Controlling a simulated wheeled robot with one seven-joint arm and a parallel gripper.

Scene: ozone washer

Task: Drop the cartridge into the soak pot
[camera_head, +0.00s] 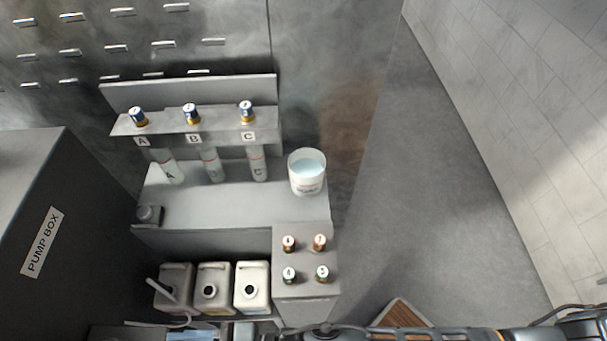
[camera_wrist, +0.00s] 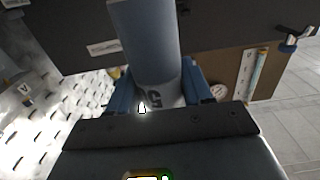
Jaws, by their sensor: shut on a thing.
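My gripper (camera_wrist: 156,92) shows in the wrist view, its blue fingers shut on both sides of a pale blue-grey cylindrical cartridge (camera_wrist: 145,45). A dark printed mark is on the cartridge near the fingers, and its far end runs out of the top of the picture. The soak pot (camera_head: 304,188) is a white round tub with pale blue liquid in it. It stands at the right end of the grey bench in the head view. I cannot make out the gripper or the held cartridge in the head view, so their distance from the pot cannot be told.
A rack (camera_head: 218,127) marked A, B, C holds three capped tubes left of the pot. Several small vials stand on a grey block (camera_head: 305,258) in front of the pot. White canisters (camera_head: 252,276) sit below the bench. The pump box (camera_head: 40,200) is at left; open floor lies right.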

